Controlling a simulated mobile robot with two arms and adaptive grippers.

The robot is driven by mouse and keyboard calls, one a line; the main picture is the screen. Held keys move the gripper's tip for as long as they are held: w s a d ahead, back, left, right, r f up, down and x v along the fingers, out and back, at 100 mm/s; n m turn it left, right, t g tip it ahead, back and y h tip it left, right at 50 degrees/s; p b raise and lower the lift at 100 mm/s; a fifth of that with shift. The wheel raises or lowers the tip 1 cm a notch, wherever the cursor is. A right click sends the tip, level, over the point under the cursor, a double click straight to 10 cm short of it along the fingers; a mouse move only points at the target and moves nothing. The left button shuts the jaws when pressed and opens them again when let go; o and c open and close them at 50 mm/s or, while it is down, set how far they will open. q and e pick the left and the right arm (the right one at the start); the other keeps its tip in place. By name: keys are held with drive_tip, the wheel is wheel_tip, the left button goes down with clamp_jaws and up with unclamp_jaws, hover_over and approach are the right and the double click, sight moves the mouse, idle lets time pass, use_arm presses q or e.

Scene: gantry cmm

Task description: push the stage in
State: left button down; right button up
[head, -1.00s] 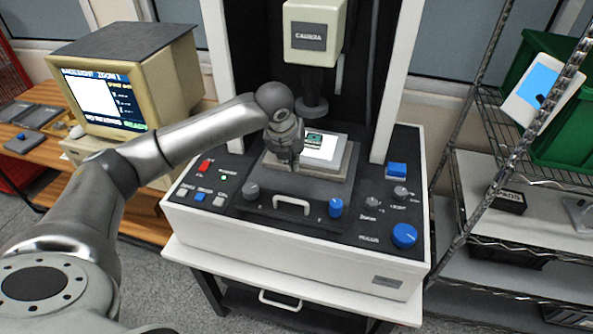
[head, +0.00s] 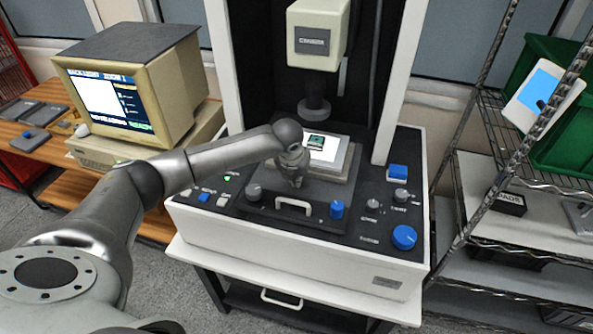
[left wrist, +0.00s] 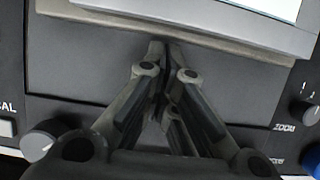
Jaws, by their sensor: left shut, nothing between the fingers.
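The stage (head: 335,180) is a grey plate on the measuring machine with a bright white glass area (head: 338,160) and a small green part (head: 315,141) on it. It sits below and in front of the camera head. My left gripper (head: 297,184) is shut and empty, pointing down at the stage's front edge, left of its middle. In the left wrist view, the closed fingertips (left wrist: 165,48) are close to the stage's front edge (left wrist: 215,50); I cannot tell whether they touch. My right gripper is not in view.
A white handle (head: 293,208) lies in front of the gripper, with a blue knob (head: 336,210) and grey knob (head: 254,191) beside it. The camera head (head: 316,38) hangs above. A monitor (head: 130,90) stands left; a wire shelf (head: 520,180) stands right.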

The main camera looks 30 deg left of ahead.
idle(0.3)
use_arm(q)
drive_tip(key=shift+w+a, duration=0.2)
drive_tip(key=shift+w, duration=0.75)
drive_tip(key=shift+w+a, duration=0.1)
drive_tip(key=shift+w, duration=0.25)
drive_tip(key=shift+s+r, duration=0.1)
drive_tip(key=shift+r, duration=0.05)
